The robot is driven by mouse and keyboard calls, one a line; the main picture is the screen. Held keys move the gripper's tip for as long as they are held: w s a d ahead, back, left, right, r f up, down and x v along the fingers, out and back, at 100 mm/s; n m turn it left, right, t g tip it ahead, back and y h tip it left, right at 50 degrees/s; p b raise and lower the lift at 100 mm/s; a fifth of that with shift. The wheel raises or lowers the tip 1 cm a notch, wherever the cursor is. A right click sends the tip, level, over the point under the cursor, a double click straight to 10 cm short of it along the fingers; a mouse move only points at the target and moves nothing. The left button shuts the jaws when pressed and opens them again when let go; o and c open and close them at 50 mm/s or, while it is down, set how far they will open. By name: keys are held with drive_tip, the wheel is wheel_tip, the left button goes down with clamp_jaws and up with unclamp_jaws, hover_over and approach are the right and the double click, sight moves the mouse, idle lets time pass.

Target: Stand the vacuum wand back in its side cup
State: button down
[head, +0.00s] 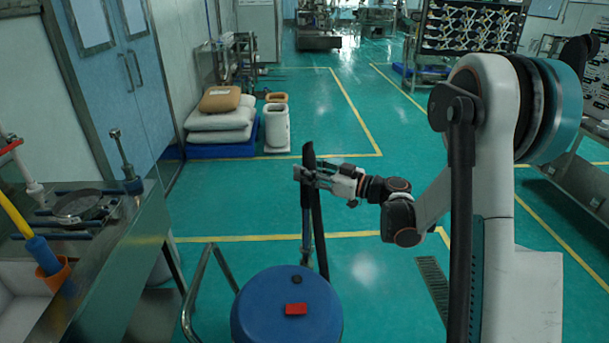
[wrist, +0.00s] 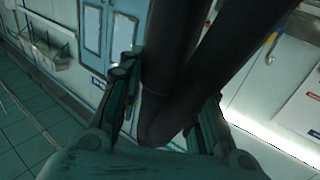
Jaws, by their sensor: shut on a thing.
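The vacuum wand (head: 307,205) is a dark, slim tube with a black curved top, upright in the head view. My gripper (head: 304,175) is shut on it just below that top. The wand's lower end is just behind the far rim of the blue vacuum drum (head: 265,322). A black hose (head: 320,235) hangs close beside the wand. In the wrist view, the black wand (wrist: 172,60) runs between my gripper's fingers (wrist: 165,115) and bends into a second black tube at the right. I cannot make out the side cup; the drum's far side is hidden.
A metal bench (head: 130,240) at left carries a round sieve part (head: 78,207) and an orange cup (head: 52,282) with a blue-and-yellow tool. A bent metal handle (head: 192,290) stands left of the drum. Sacks (head: 218,120) lie farther back.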

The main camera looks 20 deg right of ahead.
sight(308, 209)
drive_tip(key=shift+f+b, duration=3.1)
drive_tip(key=shift+f, duration=2.3)
drive_tip(key=shift+s+f+b, duration=0.1)
drive_tip(key=shift+b, duration=0.2)
drive_tip(key=shift+f, duration=0.15)
drive_tip(key=shift+f+b, duration=0.4)
drive_tip(key=shift+f, duration=0.85)
